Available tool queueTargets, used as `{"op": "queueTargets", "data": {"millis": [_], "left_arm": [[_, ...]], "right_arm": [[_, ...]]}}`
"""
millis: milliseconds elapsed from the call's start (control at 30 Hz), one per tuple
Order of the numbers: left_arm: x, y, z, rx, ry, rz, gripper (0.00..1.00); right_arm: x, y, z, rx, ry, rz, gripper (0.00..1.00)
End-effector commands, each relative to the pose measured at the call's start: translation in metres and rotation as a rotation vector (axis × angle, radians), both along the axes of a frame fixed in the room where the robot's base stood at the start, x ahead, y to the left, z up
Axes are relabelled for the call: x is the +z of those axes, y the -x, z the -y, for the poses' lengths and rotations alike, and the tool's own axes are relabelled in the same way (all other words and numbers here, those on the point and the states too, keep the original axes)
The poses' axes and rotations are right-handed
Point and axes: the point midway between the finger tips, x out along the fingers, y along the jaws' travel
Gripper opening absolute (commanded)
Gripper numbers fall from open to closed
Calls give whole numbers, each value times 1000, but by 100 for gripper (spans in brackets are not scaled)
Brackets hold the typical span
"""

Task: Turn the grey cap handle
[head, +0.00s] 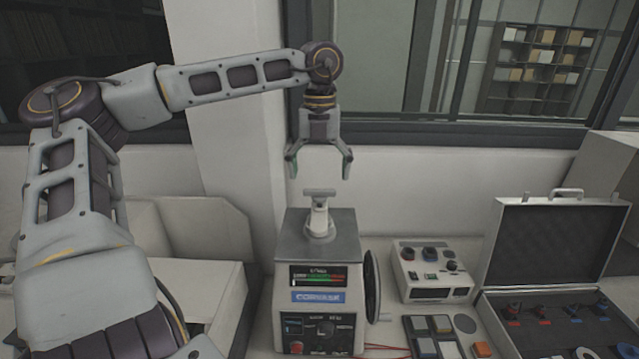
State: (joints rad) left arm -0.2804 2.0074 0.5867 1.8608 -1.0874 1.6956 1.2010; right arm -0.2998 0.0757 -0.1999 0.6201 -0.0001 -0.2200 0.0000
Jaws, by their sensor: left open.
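The mounting press (286,279) stands on the bench in the middle of the head view, with a lit display and knobs on its front. The grey cap handle (319,194) sits on top of it, a short crossbar on an upright stem. My left gripper (319,170) hangs above the handle, pointing down. Its fingers are open and spread wider than the crossbar. Nothing is between them, and they look apart from the handle. My right gripper is not in view.
A dark handwheel (372,287) is on the press's right side. A small control box (432,272) and an open case (548,240) with several small parts stand to the right. A wall and window frame are close behind.

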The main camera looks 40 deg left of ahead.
Motion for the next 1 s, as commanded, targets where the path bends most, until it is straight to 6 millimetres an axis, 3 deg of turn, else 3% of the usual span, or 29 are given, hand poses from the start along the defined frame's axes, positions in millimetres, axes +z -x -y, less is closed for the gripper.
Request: {"op": "queueTargets", "data": {"millis": [300,767,1000], "left_arm": [[-32,0,0,-1,1,-1,91],[-40,0,0,0,0,0,91],[-40,0,0,0,0,0,63]], "right_arm": [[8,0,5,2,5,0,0],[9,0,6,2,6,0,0],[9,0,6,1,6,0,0]]}}
